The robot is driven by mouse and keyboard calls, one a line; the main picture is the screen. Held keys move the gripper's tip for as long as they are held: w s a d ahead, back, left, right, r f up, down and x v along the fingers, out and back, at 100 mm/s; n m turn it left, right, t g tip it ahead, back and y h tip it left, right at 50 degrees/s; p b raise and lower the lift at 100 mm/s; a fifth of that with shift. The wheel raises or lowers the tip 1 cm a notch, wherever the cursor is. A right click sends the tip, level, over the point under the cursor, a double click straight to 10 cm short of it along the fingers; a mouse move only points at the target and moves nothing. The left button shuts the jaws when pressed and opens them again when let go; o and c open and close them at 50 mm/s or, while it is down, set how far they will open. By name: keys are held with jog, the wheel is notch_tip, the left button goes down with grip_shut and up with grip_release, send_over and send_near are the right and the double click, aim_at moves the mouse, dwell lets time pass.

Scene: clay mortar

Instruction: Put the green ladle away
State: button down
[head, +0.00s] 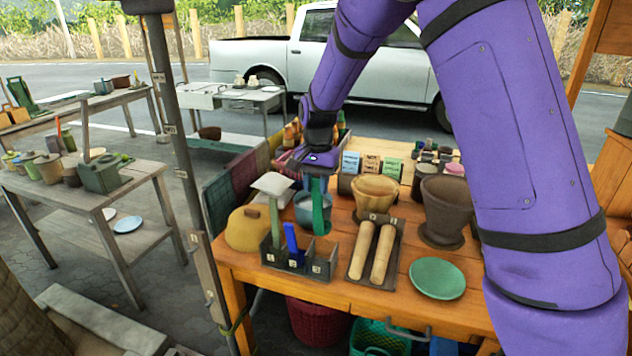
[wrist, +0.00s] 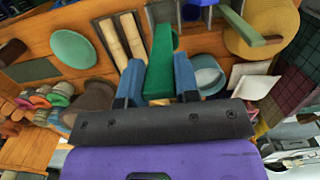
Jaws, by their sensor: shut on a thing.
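The green ladle (head: 318,208) hangs roughly upright under my gripper (head: 317,172), which is shut on it. In the wrist view the ladle (wrist: 161,52) lies between the two blue fingers of my gripper (wrist: 158,75). A dark grey holder with labelled compartments (head: 298,262) stands at the table's front left. It holds a blue utensil (head: 292,243) and a pale green spatula-like tool (head: 275,205). The ladle's lower end is by the holder's right rear side; I cannot tell whether it is inside a compartment.
A blue-grey pot (head: 303,212) stands close behind the ladle. A tray with two rolling pins (head: 372,250), a green plate (head: 437,278) and brown pots (head: 445,205) crowd the right. Little table space is free near the holder.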

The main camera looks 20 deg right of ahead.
aim_at(317, 225)
jog(key=shift+f, duration=6.55)
jog(key=c, duration=0.8)
grip_release()
